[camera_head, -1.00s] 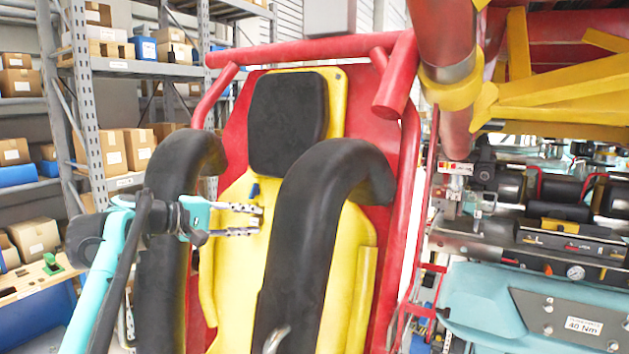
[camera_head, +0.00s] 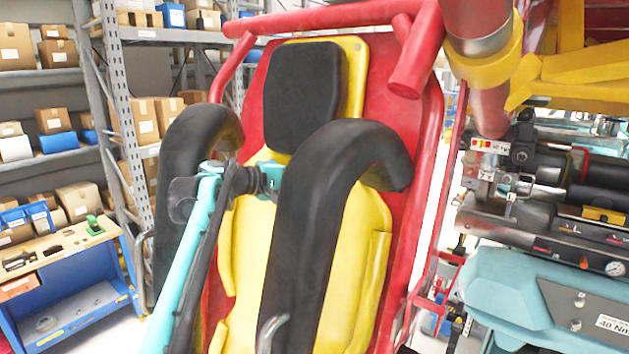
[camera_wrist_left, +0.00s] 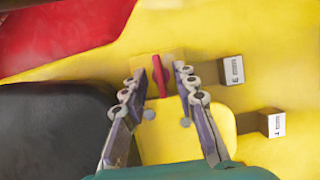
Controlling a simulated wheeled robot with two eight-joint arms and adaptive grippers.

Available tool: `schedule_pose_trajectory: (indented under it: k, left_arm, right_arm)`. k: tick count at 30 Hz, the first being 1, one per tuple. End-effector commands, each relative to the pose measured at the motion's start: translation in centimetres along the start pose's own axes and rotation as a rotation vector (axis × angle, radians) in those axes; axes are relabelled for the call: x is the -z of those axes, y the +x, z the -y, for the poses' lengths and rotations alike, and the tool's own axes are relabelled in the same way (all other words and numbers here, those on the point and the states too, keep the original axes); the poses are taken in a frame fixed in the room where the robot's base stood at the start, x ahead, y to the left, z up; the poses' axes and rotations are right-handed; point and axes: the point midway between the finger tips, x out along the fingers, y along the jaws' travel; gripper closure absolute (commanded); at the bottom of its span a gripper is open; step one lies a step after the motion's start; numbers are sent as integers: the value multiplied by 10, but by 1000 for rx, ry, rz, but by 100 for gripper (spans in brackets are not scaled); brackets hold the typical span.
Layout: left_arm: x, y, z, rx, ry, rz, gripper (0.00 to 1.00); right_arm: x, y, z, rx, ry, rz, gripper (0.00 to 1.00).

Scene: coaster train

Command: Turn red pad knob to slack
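The red knob (camera_wrist_left: 159,76) stands upright in the left wrist view, on a small yellow plate on the yellow seat surface. My left gripper (camera_wrist_left: 160,82) is open, with one fingertip on each side of the knob. Small gaps seem to remain between the fingertips and the knob. In the head view, my left arm reaches between the two black restraints of the yellow seat (camera_head: 335,270), and the gripper and knob are hidden behind the right restraint (camera_head: 320,210). My right gripper is not in view.
Two small labelled grey blocks (camera_wrist_left: 231,70) sit right of the knob in the wrist view. A black pad (camera_wrist_left: 55,125) lies to its left. The head view shows a red frame (camera_head: 425,150) around the seat and a workbench (camera_head: 75,265) at left.

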Motion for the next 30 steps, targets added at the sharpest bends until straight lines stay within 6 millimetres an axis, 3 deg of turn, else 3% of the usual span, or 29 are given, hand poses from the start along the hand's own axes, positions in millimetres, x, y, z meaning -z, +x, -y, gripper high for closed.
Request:
schedule_pose_trajectory:
  k: [5, 9, 21, 30]
  left_arm:
    - [0, 0, 0, 0, 0, 0, 72]
    - [0, 0, 0, 0, 0, 0, 100]
    - [0, 0, 2, -8, -22, 1, 100]
    - [0, 1, 4, -72, -176, 2, 100]
  right_arm:
    - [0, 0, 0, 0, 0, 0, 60]
    - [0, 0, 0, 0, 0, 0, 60]
    - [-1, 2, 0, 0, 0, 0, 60]
    - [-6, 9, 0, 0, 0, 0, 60]
